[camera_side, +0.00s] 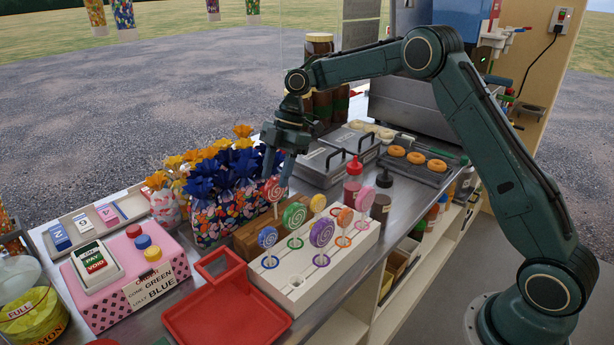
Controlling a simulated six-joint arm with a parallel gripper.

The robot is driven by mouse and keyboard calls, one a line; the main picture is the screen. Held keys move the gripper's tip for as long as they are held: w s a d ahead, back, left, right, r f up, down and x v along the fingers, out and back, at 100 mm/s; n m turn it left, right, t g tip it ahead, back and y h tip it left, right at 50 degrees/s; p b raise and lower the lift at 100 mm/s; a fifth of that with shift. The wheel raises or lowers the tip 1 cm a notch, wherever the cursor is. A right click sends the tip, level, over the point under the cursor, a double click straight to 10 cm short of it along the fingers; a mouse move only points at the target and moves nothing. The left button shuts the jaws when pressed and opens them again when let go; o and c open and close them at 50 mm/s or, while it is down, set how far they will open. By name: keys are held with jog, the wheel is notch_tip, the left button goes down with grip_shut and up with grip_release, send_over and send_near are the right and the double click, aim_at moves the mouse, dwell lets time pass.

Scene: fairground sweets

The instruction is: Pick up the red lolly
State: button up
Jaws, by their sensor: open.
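The red lolly (274,189) is a round swirled sweet on a thin white stick. It stands upright at the back left of the lolly group, above the brown wooden block (246,243). My gripper (278,178) points down right at it, with its jaws apart. The fingertips are at the level of the lolly's head, one on either side in this view. I cannot tell whether they touch it. The foot of its stick is hard to make out.
Wrapped sweet bags (208,216) crowd the left. A red tray (227,312) lies in front. Sauce bottles (353,181) stand to the right.

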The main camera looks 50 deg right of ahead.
aim_at(275, 207)
jog(key=shift+x, duration=1.45)
jog(key=shift+c, duration=0.4)
grip_shut()
